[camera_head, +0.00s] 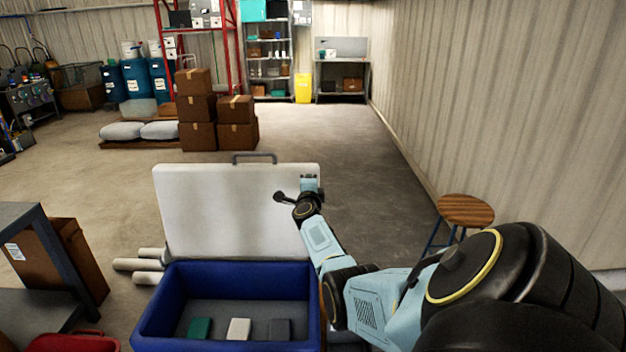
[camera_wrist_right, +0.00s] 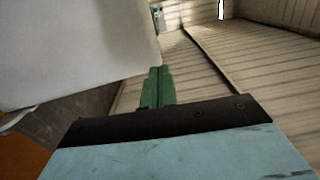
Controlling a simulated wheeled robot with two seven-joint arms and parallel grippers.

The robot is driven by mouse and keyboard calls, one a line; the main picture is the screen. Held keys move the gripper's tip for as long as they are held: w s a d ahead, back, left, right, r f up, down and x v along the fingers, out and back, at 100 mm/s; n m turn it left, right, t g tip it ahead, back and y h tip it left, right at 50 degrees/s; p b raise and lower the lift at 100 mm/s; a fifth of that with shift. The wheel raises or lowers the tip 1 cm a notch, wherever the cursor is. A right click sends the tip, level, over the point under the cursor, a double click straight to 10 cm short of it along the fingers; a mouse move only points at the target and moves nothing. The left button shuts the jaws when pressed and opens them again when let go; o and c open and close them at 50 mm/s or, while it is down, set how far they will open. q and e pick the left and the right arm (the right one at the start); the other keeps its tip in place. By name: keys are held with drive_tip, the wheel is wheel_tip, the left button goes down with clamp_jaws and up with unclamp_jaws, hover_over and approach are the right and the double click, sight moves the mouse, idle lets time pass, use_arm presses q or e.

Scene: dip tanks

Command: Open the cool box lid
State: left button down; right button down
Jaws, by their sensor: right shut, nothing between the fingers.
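The blue cool box (camera_head: 147,320) stands at the bottom centre of the head view, open at the top. Its white lid (camera_head: 225,205) stands raised, close to upright, at the box's far edge, with a grey handle (camera_head: 254,157) on its top edge. The lid also fills the upper left of the right wrist view (camera_wrist_right: 75,45). My right gripper (camera_wrist_right: 157,72) is shut and empty, with its green fingers beside the lid's edge; I cannot tell whether they touch it. In the head view it is at the lid's right side. My left gripper is not in view.
Green, white and grey blocks lie in the box. A wooden stool (camera_head: 466,210) stands at the right near the wall. A cardboard box (camera_head: 60,262) and a dark table (camera_head: 30,218) are at the left. Pale cylinders (camera_head: 140,265) lie beside the cool box. Floor behind the lid is clear.

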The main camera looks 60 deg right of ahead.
drive_tip(key=p+v, duration=0.3)
drive_tip(key=v, duration=0.5)
drive_tip(key=shift+r, duration=0.5)
